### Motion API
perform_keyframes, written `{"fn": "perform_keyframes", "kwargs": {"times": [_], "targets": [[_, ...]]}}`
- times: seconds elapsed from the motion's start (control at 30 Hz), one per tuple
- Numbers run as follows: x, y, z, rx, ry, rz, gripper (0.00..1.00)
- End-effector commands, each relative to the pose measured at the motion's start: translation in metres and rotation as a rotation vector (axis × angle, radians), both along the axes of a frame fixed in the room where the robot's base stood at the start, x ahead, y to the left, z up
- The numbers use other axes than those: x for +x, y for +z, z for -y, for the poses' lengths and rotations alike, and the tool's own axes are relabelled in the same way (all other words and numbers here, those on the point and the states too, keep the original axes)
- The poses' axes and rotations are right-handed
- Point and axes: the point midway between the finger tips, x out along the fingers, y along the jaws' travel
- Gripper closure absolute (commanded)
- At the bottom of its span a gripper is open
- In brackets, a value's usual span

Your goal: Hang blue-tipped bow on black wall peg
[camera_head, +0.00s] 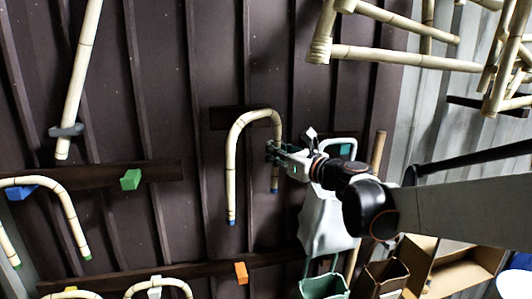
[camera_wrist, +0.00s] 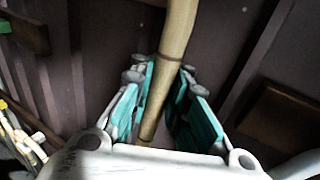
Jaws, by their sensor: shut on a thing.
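The blue-tipped bow (camera_head: 233,165) is a pale cane arch with its curve up and both blue-tipped legs hanging down. My gripper (camera_head: 273,152) is shut on its right leg, above the tip. In the wrist view the leg (camera_wrist: 178,35) runs between the teal-padded fingers of my gripper (camera_wrist: 160,95). The top of the bow is in front of a short dark board (camera_head: 219,119) on the wall. I cannot make out a black peg there; it may be hidden by the bow or lost against the dark board.
A green peg (camera_head: 131,179) is on the board at left, and an orange peg (camera_head: 241,272) is on the lower board. A green-tipped bow (camera_head: 70,215) hangs at left on a blue peg (camera_head: 22,191). Cane frames (camera_head: 400,60) are at upper right; bins (camera_head: 325,286) stand below.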

Motion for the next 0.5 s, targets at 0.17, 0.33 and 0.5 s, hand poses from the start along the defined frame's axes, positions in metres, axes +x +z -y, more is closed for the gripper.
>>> {"fn": "perform_keyframes", "kwargs": {"times": [0.17, 0.33, 0.5], "targets": [[-0.002, 0.001, 0.001, 0.001, 0.0, 0.0, 1.0], [-0.011, 0.003, 0.004, 0.003, 0.0, 0.0, 1.0], [-0.021, 0.005, 0.007, 0.003, 0.0, 0.0, 1.0]]}}
